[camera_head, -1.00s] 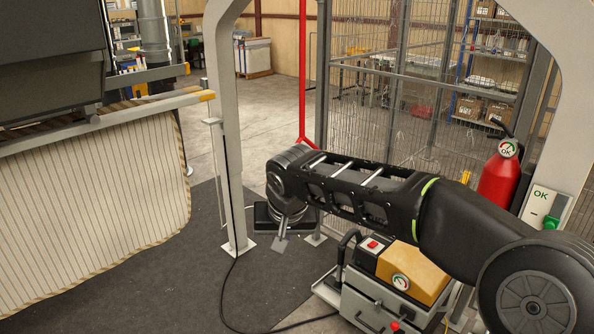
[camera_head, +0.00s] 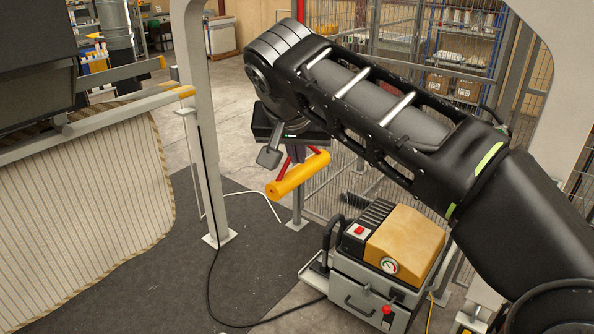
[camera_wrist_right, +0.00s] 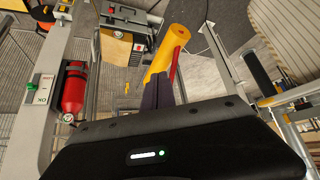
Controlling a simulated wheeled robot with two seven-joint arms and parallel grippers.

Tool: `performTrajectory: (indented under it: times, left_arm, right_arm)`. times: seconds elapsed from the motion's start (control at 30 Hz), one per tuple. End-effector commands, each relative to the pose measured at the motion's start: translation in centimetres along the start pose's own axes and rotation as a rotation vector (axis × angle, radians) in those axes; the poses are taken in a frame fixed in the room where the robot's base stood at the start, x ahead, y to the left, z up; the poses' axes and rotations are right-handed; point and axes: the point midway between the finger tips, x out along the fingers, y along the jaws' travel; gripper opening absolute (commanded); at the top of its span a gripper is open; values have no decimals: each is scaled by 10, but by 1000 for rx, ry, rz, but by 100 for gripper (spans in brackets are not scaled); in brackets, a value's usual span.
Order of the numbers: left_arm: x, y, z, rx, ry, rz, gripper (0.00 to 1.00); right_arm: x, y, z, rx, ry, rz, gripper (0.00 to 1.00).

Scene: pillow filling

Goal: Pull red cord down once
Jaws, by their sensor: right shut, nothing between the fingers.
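The red cord (camera_head: 300,10) shows above my right arm in the head view, and the arm hides its middle. It ends in red straps at a yellow-orange bar handle (camera_head: 298,175), which hangs tilted. The handle (camera_wrist_right: 168,52) and a red strap (camera_wrist_right: 175,63) also show in the right wrist view, just beyond the fingers. My right gripper (camera_head: 297,153) is shut and empty, close to the handle and straps. Its dark fingers (camera_wrist_right: 157,93) overlap the handle's near end in the wrist view; I cannot tell whether they touch. My left gripper is not in view.
A grey machine with an orange cover (camera_head: 405,240) stands below and right of the handle. A grey frame post (camera_head: 203,130) stands to the left, with a striped fabric panel (camera_head: 90,200) beyond it. A red extinguisher (camera_wrist_right: 73,92) shows in the wrist view.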

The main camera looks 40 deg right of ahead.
Motion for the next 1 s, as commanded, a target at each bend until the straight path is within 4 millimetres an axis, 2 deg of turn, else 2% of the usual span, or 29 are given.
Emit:
performTrajectory:
  times: [0.27,0.73,1.0]
  left_arm:
    - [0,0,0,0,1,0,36]
    - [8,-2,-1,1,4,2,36]
    - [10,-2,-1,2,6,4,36]
  right_arm:
    - [10,0,0,-1,-3,1,0]
    - [62,0,2,-1,-3,1,0]
    - [72,0,1,-1,-2,0,0]
